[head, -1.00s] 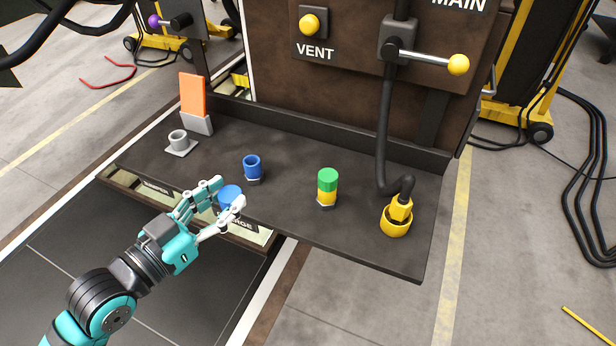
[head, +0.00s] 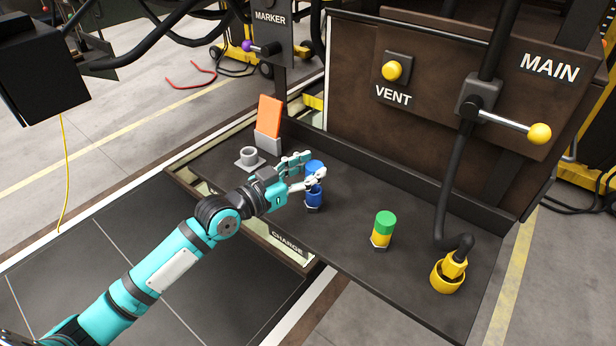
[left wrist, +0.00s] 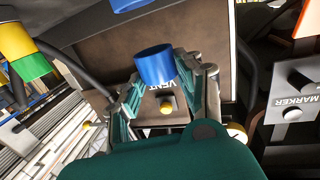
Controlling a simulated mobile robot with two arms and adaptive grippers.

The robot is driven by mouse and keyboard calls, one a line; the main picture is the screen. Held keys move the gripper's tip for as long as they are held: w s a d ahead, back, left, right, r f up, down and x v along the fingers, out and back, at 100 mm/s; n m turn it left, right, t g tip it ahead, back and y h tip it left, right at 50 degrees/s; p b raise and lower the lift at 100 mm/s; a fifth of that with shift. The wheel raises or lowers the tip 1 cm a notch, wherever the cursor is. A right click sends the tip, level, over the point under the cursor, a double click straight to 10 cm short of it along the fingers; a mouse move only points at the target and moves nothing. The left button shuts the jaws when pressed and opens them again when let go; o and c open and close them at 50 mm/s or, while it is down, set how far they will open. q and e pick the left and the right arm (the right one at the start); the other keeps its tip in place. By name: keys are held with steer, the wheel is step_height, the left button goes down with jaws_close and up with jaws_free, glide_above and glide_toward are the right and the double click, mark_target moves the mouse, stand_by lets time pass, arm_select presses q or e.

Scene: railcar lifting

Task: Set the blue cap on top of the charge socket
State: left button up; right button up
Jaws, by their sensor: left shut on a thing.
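The blue cap (head: 314,166) is held in my left gripper (head: 305,172), whose fingers are shut on it. In the left wrist view the cap (left wrist: 155,66) sits between the fingers. The blue charge socket (head: 314,197) stands upright on the dark shelf, right by the gripper. The cap appears just above the socket in the head view; I cannot tell whether they touch. Part of a blue shape, likely the socket (left wrist: 130,4), shows at the top edge of the left wrist view. The "CHARGE" label (head: 287,243) is on the shelf's front. My right gripper is not in view.
A yellow socket with a green cap (head: 385,223) stands to the right, then a yellow connector (head: 450,273) with a black hose. A grey empty socket (head: 249,158) and an orange plate (head: 269,123) are to the left. The shelf's front right (head: 418,310) is bare.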

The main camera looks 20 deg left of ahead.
mark_target(308, 193)
arm_select(q)
step_height(308, 193, down, 2)
steer(key=shift+f, duration=0.25)
steer(key=shift+s+f, duration=0.1)
steer(key=shift+f, duration=0.65)
steer(key=o, duration=0.8)
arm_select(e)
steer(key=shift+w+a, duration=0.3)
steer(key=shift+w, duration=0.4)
